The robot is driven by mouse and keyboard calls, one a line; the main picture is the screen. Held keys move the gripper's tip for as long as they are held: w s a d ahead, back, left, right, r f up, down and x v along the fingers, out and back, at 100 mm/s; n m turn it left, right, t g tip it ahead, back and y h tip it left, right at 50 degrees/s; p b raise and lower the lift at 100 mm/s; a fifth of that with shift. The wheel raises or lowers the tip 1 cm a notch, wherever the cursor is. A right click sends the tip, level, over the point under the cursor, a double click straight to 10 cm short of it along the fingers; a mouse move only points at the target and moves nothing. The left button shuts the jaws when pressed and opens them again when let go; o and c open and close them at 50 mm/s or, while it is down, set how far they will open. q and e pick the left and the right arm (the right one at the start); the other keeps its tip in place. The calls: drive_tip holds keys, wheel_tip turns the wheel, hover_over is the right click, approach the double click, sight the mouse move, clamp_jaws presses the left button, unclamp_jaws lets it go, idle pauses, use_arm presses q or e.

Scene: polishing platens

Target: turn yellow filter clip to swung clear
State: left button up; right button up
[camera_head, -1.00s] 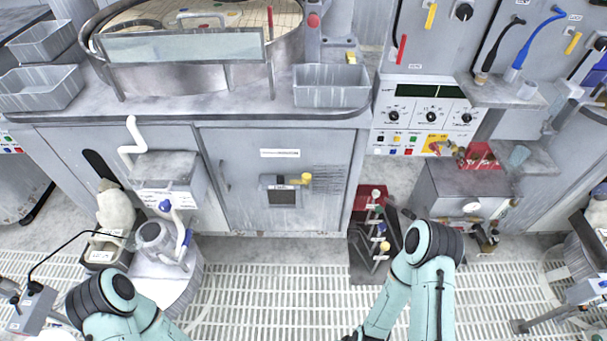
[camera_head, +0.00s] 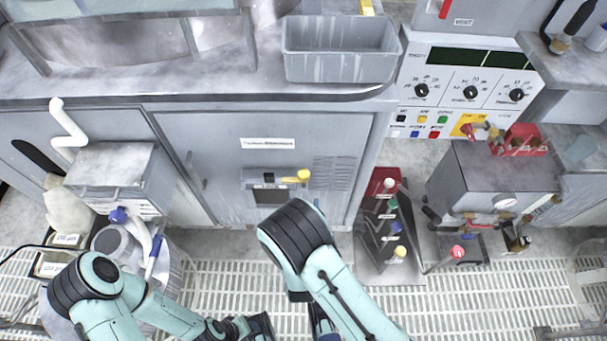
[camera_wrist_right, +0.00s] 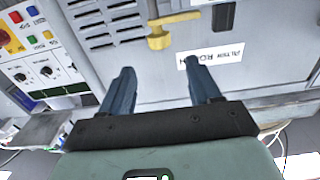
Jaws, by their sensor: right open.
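The yellow filter clip (camera_head: 297,177) sits at the upper right of a small grey filter unit (camera_head: 268,195) on the cabinet door; its handle appears to point right. In the right wrist view the clip (camera_wrist_right: 160,41) shows at top centre, beyond my fingertips and apart from them. My right gripper (camera_wrist_right: 160,78) is open and empty, its two blue-grey fingers facing the door. In the head view it is mostly hidden by my right arm. My left gripper (camera_head: 248,327) is at the bottom edge, partly cut off; its jaw state is unclear.
A vent grille (camera_head: 330,174) lies right of the clip, and a label (camera_head: 267,144) is above it. A rack of coloured handles (camera_head: 390,235) stands right of the door. A control panel (camera_head: 470,88) is at upper right. A worktop with a grey bin (camera_head: 342,68) overhangs the door.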

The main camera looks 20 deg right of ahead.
sight(304, 180)
drive_tip(key=x, duration=1.1)
drive_tip(key=shift+d+b, duration=0.1)
drive_tip(key=shift+b, duration=0.2)
drive_tip(key=c, duration=0.9)
